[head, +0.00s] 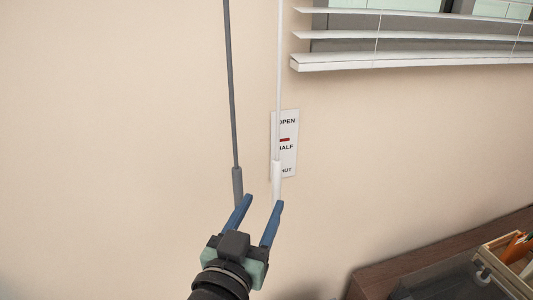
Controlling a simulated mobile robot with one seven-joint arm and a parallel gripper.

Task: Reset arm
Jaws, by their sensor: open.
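My gripper (260,202) has two blue fingers that are spread apart and point up toward the wall. It is in the lower middle of the head view, with nothing seen between the fingers. A grey wand (234,110) hangs down and its thicker grey end (237,183) shows just above the left finger. A white wand (279,70) hangs to its right, and its white end (276,180) shows just above the right finger. I cannot tell whether either finger touches a wand.
A white label (290,130) on the wall behind the white wand reads OPEN and HALF; its lowest word is partly hidden. White blinds (410,60) cover a window at upper right. A brown wooden surface (385,277) with a tray of items (515,255) stands at lower right.

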